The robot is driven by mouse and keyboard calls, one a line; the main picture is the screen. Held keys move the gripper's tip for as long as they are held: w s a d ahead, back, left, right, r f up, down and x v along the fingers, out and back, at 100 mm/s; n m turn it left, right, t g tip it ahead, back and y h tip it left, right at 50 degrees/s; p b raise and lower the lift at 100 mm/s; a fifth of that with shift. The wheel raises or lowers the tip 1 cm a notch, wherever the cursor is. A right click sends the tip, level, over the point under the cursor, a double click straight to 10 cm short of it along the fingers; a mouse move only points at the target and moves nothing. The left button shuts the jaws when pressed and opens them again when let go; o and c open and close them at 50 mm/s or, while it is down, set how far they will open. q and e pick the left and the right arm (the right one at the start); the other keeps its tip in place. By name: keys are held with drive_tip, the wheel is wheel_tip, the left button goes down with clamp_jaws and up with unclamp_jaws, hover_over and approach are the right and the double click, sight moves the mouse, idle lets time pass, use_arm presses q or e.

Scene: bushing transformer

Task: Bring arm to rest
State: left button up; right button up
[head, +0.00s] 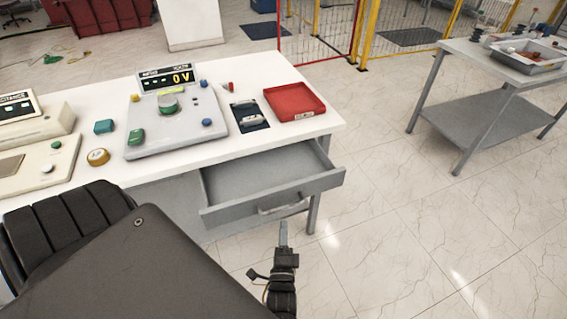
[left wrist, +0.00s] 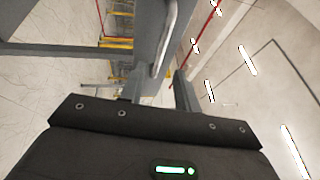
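My left gripper (head: 283,235) is in front of and below the open drawer's front in the head view, over the tiled floor. My right gripper is in neither view.
The grey drawer (head: 260,175) is pulled out and looks empty. The white table (head: 225,85) holds a control box (head: 175,120) reading 0 V and a red tray (head: 294,102). A grey side table (head: 490,115) stands at right. The floor between is clear.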

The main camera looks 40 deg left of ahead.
use_arm(q)
drive_tip(key=shift+s+d+f, duration=0.1)
drive_tip(key=shift+s+d, duration=0.2)
drive_tip(key=shift+s, duration=0.1)
drive_tip(key=s+d+f+n+g+h, duration=0.1)
drive_tip(key=s+f+g+h, duration=0.15)
drive_tip(key=f, duration=0.55)
drive_tip(key=s+f+g+h, duration=0.1)
drive_tip(key=f+h, duration=0.2)
drive_tip(key=f, duration=0.6)
drive_tip(key=s+d+f+n+g+h, duration=0.1)
drive_tip(key=s+f+h, duration=0.15)
drive_tip(key=f, duration=0.55)
drive_tip(key=s+a+f+n+g+h, duration=0.1)
drive_tip(key=s+f+n+g, duration=0.1)
drive_tip(key=s+f, duration=0.3)
drive_tip(key=s+a+f+n+g+h, duration=0.1)
drive_tip(key=s+f+g, duration=0.4)
drive_tip(key=s, duration=0.7)
drive_tip(key=s+a+f+n+g+h, duration=0.1)
drive_tip(key=s+f+n+g+h, duration=0.1)
drive_tip(key=s+f, duration=0.4)
drive_tip(key=shift+s+f+n+g, duration=0.15)
drive_tip(key=shift+s+n+g, duration=0.6)
drive_tip(key=shift+s+n, duration=0.35)
drive_tip(key=shift+s, duration=0.1)
